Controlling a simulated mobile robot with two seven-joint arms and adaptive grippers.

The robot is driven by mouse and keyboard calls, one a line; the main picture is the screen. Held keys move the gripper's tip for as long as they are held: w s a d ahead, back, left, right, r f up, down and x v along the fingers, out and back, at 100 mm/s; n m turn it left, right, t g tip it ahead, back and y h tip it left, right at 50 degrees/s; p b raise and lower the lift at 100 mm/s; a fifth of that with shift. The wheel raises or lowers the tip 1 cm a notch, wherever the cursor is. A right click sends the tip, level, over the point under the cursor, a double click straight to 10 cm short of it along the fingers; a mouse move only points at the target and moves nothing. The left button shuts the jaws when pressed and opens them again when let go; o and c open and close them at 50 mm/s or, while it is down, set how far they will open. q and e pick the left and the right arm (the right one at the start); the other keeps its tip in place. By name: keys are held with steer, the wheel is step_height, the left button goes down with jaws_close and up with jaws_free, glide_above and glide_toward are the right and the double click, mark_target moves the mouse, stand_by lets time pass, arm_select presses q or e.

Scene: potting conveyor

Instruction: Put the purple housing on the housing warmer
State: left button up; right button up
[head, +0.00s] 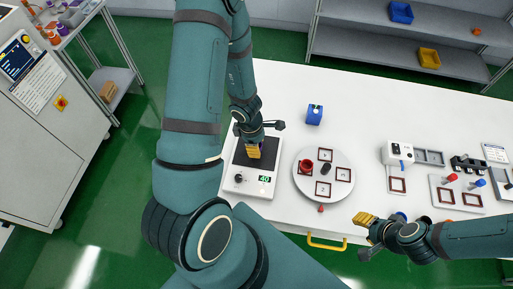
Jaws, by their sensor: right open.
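The housing warmer (239,186) is a white unit with a dark top plate and a green display reading 40, at the left of the white table. My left gripper (253,152) points down over its plate, yellow fingertips low. Whether it is open or shut, or holds anything, I cannot tell. I cannot make out a purple housing for certain; the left gripper hides part of the plate. My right gripper (366,219) is open, at the table's front edge, well right of the warmer. A blue thing (401,216) shows partly behind its wrist.
A round white turntable (323,200) right of the warmer has several dark-red square spots, with a red cup (305,167) and a dark item (325,154). A blue block (315,115) stands behind. A white device (398,150) and a fixture tray (462,205) occupy the right.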

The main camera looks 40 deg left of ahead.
arm_select(q)
steer(key=shift+f, duration=0.3)
arm_select(e)
steer(key=shift+f, duration=0.25)
steer(key=shift+f, duration=0.1)
arm_select(q)
steer(key=shift+f, duration=0.2)
arm_select(e)
steer(key=shift+f, duration=0.15)
arm_select(q)
steer(key=o, duration=0.8)
steer(key=shift+r, duration=0.1)
